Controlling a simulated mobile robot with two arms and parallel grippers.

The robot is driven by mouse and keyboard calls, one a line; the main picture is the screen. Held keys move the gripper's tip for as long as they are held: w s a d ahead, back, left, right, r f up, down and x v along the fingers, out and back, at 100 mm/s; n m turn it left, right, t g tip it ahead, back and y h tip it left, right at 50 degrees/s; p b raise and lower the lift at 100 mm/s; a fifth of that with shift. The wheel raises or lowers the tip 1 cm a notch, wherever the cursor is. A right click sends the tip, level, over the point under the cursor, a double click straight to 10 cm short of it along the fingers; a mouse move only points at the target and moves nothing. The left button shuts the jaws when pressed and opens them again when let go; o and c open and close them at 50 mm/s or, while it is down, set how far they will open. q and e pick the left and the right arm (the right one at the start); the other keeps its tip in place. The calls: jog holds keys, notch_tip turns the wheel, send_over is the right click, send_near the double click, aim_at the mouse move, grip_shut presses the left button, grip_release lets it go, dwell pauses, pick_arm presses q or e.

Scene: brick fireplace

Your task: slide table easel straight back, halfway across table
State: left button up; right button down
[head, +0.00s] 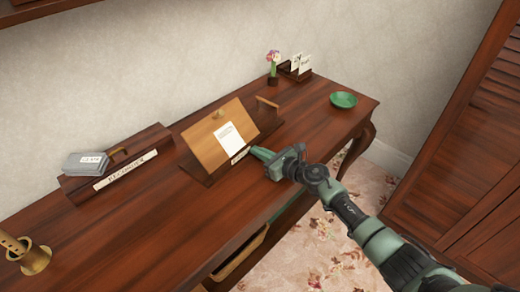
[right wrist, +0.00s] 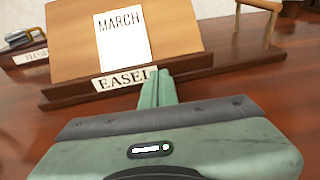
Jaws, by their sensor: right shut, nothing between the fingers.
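The table easel (head: 215,135) is a wooden stand with a tilted board, a white card and a front ledge. It stands on the dark wooden table (head: 130,235). In the right wrist view the easel (right wrist: 70,45) fills the upper part, with a card reading MARCH and a label reading EASEL. My right gripper (head: 258,153) is shut and empty at the easel's front ledge, right of the label. In the right wrist view its fingertips (right wrist: 158,76) overlap the ledge; contact is not certain. My left gripper is not in view.
A green dish (head: 343,100), a flower vase (head: 273,70) and a card holder (head: 297,70) are at the right. A brass object (head: 30,258) is front left. The wall is behind.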

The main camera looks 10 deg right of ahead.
jog(key=shift+d+f+p+v, duration=0.15)
jog(key=shift+f+v, duration=0.2)
jog(key=shift+v, duration=1.25)
jog(key=shift+f+p+v, duration=0.15)
jog(key=shift+f+v, duration=0.2)
jog(key=shift+v, duration=1.25)
jog(key=shift+d+f+p+v, duration=0.15)
jog(key=shift+f+v, duration=0.25)
jog(key=shift+v, duration=1.2)
jog(key=shift+s+a, duration=0.1)
jog(key=shift+s, duration=0.05)
jog(key=shift+r, duration=0.1)
